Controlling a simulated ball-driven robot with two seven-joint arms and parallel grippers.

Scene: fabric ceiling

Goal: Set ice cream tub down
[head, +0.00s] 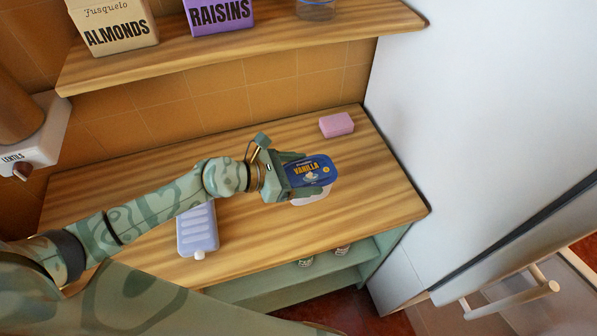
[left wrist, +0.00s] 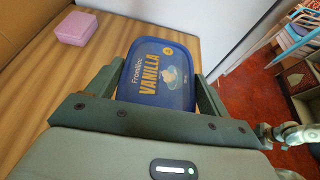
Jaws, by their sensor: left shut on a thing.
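The ice cream tub (head: 312,172) has a dark blue lid with "VANILLA" in yellow, and it also shows in the left wrist view (left wrist: 157,78). My left gripper (head: 296,175) is shut on it, with one finger on each side in the left wrist view. The tub is over the right part of the wooden counter (head: 370,195). A pale shape (head: 311,199) shows just below its near edge. I cannot tell whether the tub touches the counter. What looks like my right gripper (left wrist: 290,133) shows small at the right of the left wrist view; its fingers are unclear.
A pink block (head: 337,124) lies behind the tub. A pale lilac bottle (head: 197,230) lies under and in front of my left forearm. A shelf (head: 270,42) with boxes hangs above. A tall white surface (head: 470,110) bounds the counter's right end. The counter right of the tub is clear.

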